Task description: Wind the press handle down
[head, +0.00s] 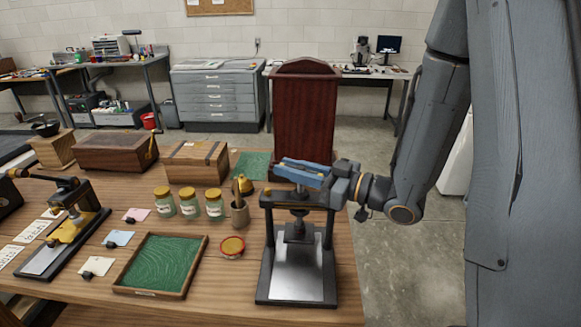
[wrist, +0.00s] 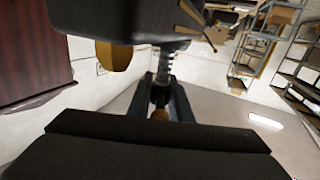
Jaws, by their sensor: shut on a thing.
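The press (head: 297,265) stands at the front right of the wooden table, a black frame with a bright steel plate and an upright screw (head: 299,212). My gripper (head: 302,173) is over the top of the press, coming in from the right, with its blue fingers shut on the press handle. The fingers hide most of the handle. In the wrist view, the dark jaws fill the top and bottom, and the screw (wrist: 166,68) shows between them. A brass-coloured knob (wrist: 113,56) shows beside the upper jaw, seemingly part of the handle.
A tall dark red case (head: 304,115) stands behind the press. Another press (head: 65,235) stands far left. Open floor lies right of the table.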

